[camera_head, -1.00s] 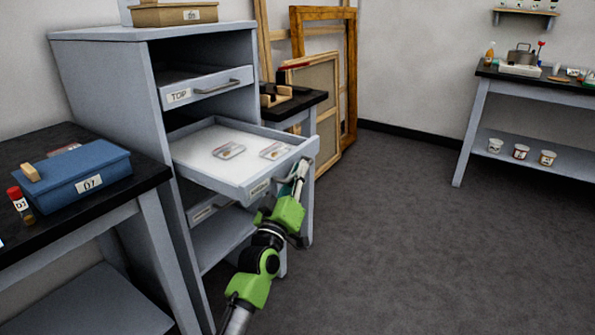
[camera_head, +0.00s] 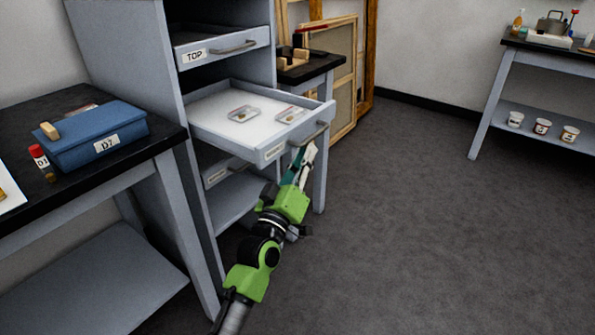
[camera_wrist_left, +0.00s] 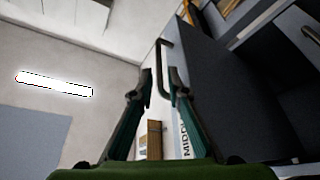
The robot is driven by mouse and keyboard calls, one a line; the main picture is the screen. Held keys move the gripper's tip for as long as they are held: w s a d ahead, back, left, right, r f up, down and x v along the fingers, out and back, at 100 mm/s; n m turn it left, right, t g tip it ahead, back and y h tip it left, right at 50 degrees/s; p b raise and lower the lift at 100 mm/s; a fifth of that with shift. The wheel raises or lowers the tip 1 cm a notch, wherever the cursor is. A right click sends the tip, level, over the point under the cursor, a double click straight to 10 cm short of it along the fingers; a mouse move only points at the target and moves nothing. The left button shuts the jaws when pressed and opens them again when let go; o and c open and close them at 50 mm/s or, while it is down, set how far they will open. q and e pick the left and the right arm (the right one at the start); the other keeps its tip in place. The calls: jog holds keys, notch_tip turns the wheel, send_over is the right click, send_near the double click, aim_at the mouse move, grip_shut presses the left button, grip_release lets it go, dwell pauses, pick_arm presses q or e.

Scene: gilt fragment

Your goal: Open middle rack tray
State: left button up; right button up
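The middle rack tray (camera_head: 227,133) is pulled well out of the grey rack. Two small clear cases with small pieces inside, one (camera_head: 243,114) left and one (camera_head: 290,115) right, lie on its white floor. Its bar handle (camera_head: 309,134) is on the front, right of the label. My left gripper (camera_head: 309,153) is just below the handle in the head view. In the left wrist view my left gripper (camera_wrist_left: 162,74) is open, its fingertips apart. The handle (camera_wrist_left: 165,62) shows between and beyond them; contact cannot be told. My right gripper is not in view.
The tray marked TOP (camera_head: 222,48) is above, with a lower tray (camera_head: 220,174) below. A black-topped table (camera_head: 75,203) with a blue box (camera_head: 95,137) stands left. A wooden frame (camera_head: 345,75) leans behind. The floor (camera_head: 420,230) to the right is clear.

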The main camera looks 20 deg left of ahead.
pick_arm(q)
jog(key=v, duration=0.5)
jog(key=shift+s+f, duration=0.1)
jog(key=shift+s, duration=0.1)
